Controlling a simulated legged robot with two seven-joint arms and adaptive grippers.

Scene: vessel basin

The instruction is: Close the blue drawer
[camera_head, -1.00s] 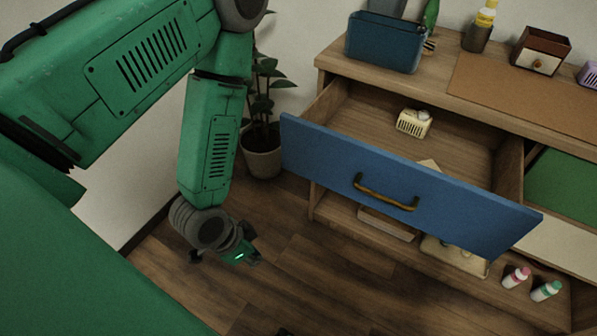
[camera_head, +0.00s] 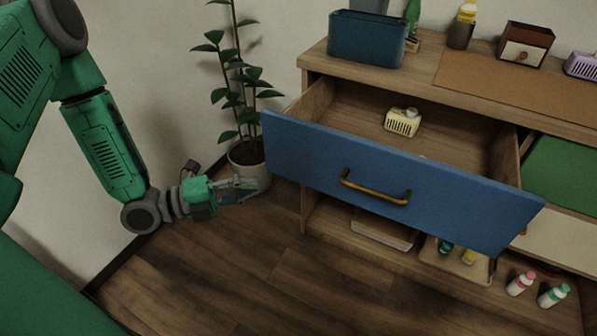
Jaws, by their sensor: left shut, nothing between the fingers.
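The blue drawer (camera_head: 300,155) is pulled well out of the wooden cabinet at centre right. Its brass handle (camera_head: 375,190) is on the blue front. A small cream box-like object (camera_head: 402,121) stands inside the drawer. My left gripper (camera_head: 250,188) is left of the drawer front, in front of the plant pot in the picture, with its fingers pointing right. It is shut and empty, apart from the handle and drawer. My right gripper is out of view.
A potted plant (camera_head: 240,95) stands by the wall left of the cabinet. A blue bin (camera_head: 366,40) and a bottle (camera_head: 462,27) are on the cabinet top (camera_head: 432,66). The floor (camera_head: 240,280) in front is clear.

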